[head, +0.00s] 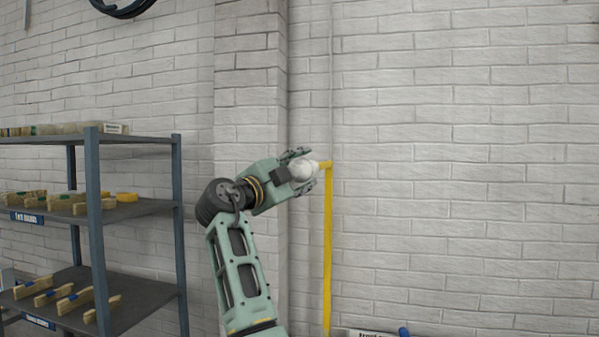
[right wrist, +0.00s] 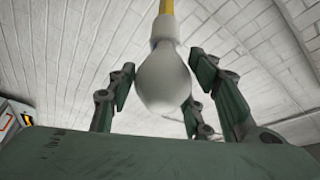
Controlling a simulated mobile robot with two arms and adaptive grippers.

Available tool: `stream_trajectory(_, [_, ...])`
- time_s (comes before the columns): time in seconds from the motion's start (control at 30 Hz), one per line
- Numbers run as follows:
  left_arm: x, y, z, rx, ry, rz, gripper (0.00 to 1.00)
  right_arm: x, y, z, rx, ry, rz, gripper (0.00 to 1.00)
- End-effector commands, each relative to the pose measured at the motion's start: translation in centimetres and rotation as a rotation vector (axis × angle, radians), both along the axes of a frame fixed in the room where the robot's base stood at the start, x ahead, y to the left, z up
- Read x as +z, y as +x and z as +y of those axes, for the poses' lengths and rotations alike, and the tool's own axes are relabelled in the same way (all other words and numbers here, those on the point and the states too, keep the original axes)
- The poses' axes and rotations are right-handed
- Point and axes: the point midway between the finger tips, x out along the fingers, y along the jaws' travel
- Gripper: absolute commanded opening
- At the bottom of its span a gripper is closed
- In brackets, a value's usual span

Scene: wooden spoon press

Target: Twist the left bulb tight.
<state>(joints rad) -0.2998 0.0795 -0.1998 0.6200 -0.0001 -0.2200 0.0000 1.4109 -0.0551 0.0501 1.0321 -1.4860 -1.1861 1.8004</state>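A white bulb (head: 302,171) sits at the top of a yellow post (head: 328,250), on the short yellow arm there. It also shows in the right wrist view (right wrist: 163,78), hanging from a white socket (right wrist: 165,28) under a yellow bar. My right gripper (head: 312,168) is around the bulb, with fingers on both sides of it. In the right wrist view the fingers (right wrist: 165,92) stand spread, with small gaps to the bulb, so the gripper looks open. Only one bulb is in view. My left gripper is not in view.
A white brick wall (head: 450,180) is behind the post. A labelled item with a blue part (head: 403,331) shows at the bottom edge. Space right of the post looks clear.

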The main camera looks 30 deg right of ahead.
Motion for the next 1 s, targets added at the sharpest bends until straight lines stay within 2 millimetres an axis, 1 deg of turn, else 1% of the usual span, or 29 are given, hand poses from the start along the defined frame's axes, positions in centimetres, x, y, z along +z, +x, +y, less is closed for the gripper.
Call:
stream_trajectory(0.03, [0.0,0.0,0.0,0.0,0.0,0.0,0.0,-0.3,0.0,-0.1,-0.002,0.004,0.004,0.51])
stream_trajectory(0.13, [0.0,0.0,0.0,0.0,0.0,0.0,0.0,-0.2,0.0,-0.1,-0.002,0.002,0.003,0.6])
stream_trajectory(0.43, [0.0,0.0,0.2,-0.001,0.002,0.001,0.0,0.0,0.0,0.0,0.001,-0.002,0.0,0.6])
stream_trajectory(0.53, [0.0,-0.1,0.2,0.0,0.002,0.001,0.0,-0.1,-0.1,0.6,0.001,-0.003,0.001,0.6])
stream_trajectory(0.67, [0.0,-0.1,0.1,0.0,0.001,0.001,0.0,-0.5,-0.8,2.4,0.003,-0.003,0.001,0.6])
stream_trajectory(0.9, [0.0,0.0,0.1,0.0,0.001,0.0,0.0,-1.5,-2.6,7.2,0.003,-0.001,0.0,0.6])
stream_trajectory(1.0, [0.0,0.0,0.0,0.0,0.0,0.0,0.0,-1.8,-3.3,8.8,0.002,0.0,0.001,0.6])
